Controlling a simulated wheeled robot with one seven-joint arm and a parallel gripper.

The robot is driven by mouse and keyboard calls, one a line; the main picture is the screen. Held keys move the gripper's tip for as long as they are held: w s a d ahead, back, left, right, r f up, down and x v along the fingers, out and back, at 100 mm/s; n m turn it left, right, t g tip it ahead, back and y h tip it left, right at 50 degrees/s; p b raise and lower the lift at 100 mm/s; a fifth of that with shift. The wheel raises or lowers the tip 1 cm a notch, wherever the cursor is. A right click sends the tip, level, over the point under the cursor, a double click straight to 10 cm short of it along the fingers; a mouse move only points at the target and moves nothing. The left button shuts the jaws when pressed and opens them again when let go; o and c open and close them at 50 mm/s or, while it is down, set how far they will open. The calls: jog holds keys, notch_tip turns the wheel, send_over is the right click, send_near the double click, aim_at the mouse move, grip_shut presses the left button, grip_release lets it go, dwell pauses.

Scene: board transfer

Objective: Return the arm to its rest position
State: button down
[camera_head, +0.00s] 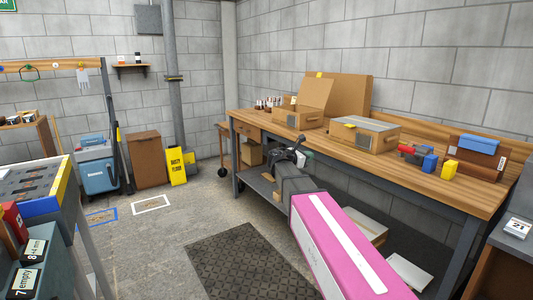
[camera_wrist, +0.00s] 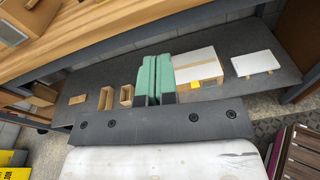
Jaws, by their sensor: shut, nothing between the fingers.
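My arm, pink with a white stripe and a dark wrist, reaches forward from the lower right in the head view. My gripper (camera_head: 302,149) is at its far end, in front of the workbench (camera_head: 375,162) and near its front edge. In the wrist view the two green fingers of my gripper (camera_wrist: 156,58) lie side by side, shut and empty. They appear over the bench's dark lower shelf (camera_wrist: 232,84), and I cannot tell their height above it. The arm's base is out of view.
On the bench are an open carton (camera_head: 303,107), a flat taped box (camera_head: 365,134), a yellow block (camera_head: 449,170) and a brown case with a blue top. The lower shelf holds a white-topped box (camera_wrist: 198,62) and a white board (camera_wrist: 254,63). A dark mat (camera_head: 245,262) lies on open floor.

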jog(key=s+d+f+m+g+y, duration=0.2)
jog(key=s+f+m+g+y, duration=0.25)
jog(key=s+f+m, duration=0.65)
jog(key=s+d+f+m+g+y, duration=0.25)
jog(key=s+f+m+y, duration=0.4)
jog(key=f, duration=0.95)
jog(key=s+a+f+m+g+y, duration=0.1)
jog(key=s+a+f+m, duration=0.1)
jog(key=s, duration=0.3)
jog(key=s+a+f+m+g+y, duration=0.1)
jog(key=s+f+m+y, duration=0.1)
jog(key=s, duration=0.3)
jog(key=shift+s+a+f+m, duration=0.4)
jog(key=shift+f+m, duration=0.25)
jog(key=shift+f, duration=0.2)
